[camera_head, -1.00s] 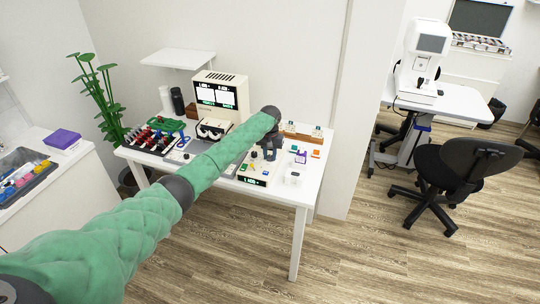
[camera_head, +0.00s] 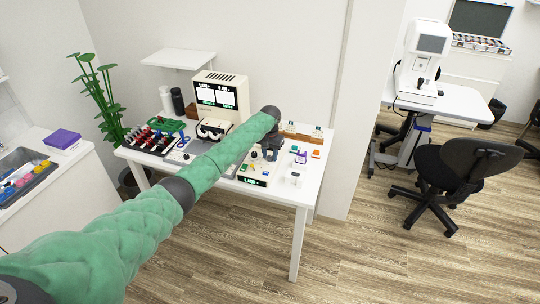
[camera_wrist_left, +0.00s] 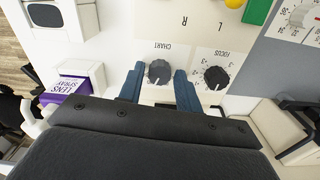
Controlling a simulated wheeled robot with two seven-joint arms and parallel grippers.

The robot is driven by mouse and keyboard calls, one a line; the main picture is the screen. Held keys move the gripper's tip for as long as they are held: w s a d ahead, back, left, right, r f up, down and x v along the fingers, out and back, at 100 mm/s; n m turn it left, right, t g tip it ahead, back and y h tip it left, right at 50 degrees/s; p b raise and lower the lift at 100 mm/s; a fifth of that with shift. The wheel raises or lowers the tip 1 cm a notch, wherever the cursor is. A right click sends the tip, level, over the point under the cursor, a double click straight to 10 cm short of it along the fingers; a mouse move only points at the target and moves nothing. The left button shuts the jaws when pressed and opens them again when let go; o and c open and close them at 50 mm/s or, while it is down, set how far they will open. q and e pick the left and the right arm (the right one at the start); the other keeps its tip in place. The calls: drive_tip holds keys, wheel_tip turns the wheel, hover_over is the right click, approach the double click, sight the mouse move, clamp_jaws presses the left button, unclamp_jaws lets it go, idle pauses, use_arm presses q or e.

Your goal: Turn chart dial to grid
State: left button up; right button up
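In the left wrist view the chart dial (camera_wrist_left: 159,72) is a dark grey round knob on a cream panel, under the printed word CHART. Its markings are too small to read. My left gripper (camera_wrist_left: 159,78) is open, with one blue finger on each side of the dial and gaps between. The similar focus dial (camera_wrist_left: 216,77) sits just right of the right finger. In the head view my left gripper (camera_head: 268,153) is over the cream control box (camera_head: 255,178) at the table's right part; the chart dial cannot be made out there. My right gripper is not in view.
In the left wrist view a purple and white lens spray box (camera_wrist_left: 75,84) stands left of the gripper. In the head view a chart display (camera_head: 220,93) and a rack of lenses (camera_head: 155,138) stand on the white table (camera_head: 312,165). A black chair (camera_head: 450,170) is at right.

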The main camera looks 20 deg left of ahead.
sight(270, 156)
use_arm(q)
drive_tip(key=shift+o, duration=0.9)
drive_tip(key=shift+r, duration=0.1)
wheel_tip(270, 156, up, 6)
drive_tip(key=b, duration=0.2)
drive_tip(key=shift+f+b, duration=0.2)
drive_tip(key=shift+b, duration=0.15)
drive_tip(key=shift+r, duration=0.95)
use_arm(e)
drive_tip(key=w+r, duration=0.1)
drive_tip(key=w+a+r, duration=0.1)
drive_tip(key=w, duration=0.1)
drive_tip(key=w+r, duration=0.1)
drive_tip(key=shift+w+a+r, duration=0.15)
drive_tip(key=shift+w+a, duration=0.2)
use_arm(q)
drive_tip(key=shift+a, duration=0.1)
